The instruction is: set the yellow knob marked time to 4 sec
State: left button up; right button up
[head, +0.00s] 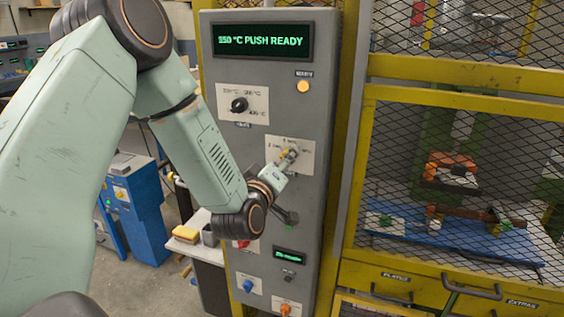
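The grey control panel (328,100) stands upright in front of me. My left arm comes in from the left, and its gripper (288,156) is at a white label plate (303,145) in the middle of the panel. A small bit of yellow, likely the yellow knob (283,155), shows at the fingertips. Most of it is hidden by the gripper, so its pointer is not visible. The plate's print is too small to read. Whether the fingers are closed on the knob or only around it I cannot tell. My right gripper is not in view.
An amber lamp (303,87) is lit. Lower down are a small display (289,255), a blue knob (248,286) and an orange knob (286,309). A yellow-framed mesh cage (450,95) stands right.

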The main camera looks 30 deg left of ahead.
pick_arm(q)
jog(key=shift+d+r, duration=0.1)
jog(key=shift+d, duration=0.25)
jog(key=c, duration=0.4)
jog(key=shift+a, duration=0.2)
jog(key=c, duration=0.5)
jog(key=shift+d, duration=0.1)
jog(key=shift+c, duration=1.3)
